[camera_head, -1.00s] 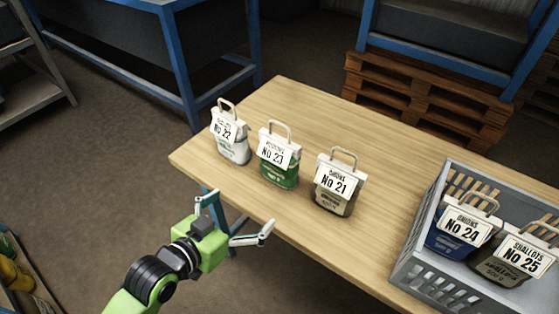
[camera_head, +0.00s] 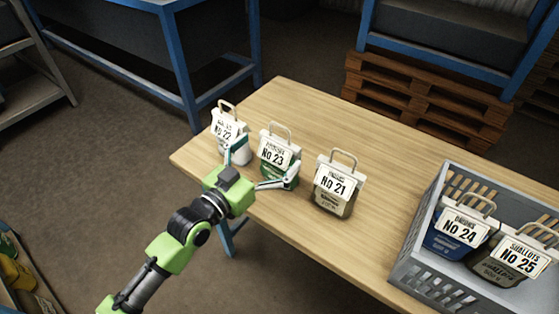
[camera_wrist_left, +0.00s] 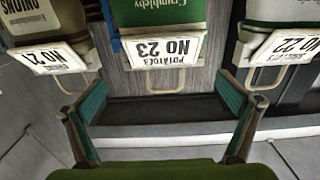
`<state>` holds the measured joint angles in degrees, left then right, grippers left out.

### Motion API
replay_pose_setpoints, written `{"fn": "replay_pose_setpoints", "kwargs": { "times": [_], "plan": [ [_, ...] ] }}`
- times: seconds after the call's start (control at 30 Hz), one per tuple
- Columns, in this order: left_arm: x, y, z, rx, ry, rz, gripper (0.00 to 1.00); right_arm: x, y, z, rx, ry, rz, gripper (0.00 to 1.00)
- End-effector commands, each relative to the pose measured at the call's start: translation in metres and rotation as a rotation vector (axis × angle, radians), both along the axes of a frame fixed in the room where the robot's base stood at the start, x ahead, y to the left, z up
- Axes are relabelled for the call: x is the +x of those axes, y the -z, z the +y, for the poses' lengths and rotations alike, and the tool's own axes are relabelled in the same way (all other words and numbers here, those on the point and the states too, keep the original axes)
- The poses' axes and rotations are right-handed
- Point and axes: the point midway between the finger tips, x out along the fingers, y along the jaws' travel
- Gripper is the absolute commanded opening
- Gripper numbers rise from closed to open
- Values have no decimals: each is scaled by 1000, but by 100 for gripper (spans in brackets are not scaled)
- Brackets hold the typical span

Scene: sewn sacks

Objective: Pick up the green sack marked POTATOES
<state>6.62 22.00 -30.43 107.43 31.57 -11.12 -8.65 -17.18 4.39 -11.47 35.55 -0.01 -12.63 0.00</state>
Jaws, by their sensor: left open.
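The green sack (camera_head: 276,171) stands upright on the table, second from the left, with a white tag reading POTATOES No 23 and a pale loop handle on top. In the left wrist view the sack (camera_wrist_left: 158,13) is upside down at the top centre, its tag and handle hanging toward the fingers. My left gripper (camera_head: 266,163) is at the table's near edge in front of it, one finger to each side. In the wrist view the gripper (camera_wrist_left: 161,84) is open and empty, with the handle between the teal-padded fingers. I cannot tell whether anything touches.
A white sack No 22 (camera_head: 237,157) stands close on the left and an onion sack No 21 (camera_head: 333,202) on the right. A grey crate (camera_head: 421,269) at the right holds sacks No 24 (camera_head: 444,243) and No 25 (camera_head: 497,270). The table (camera_head: 300,115) behind is clear.

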Motion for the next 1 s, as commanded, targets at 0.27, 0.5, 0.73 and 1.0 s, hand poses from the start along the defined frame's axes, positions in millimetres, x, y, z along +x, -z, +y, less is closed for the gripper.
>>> {"fn": "replay_pose_setpoints", "kwargs": {
  "times": [0.27,0.5,0.73,1.0],
  "plan": [
    [33,3,-16,0,0,-1,100,0,-7,-2,-3,-1,0,40],
    [45,5,-26,-1,0,-1,100,0,-8,-4,-5,-2,0,40],
    [45,5,-25,1,0,-1,82,0,-7,-5,-5,-2,0,40],
    [45,2,-25,-3,0,-5,27,0,-8,-4,-5,-2,0,40]
  ]
}}
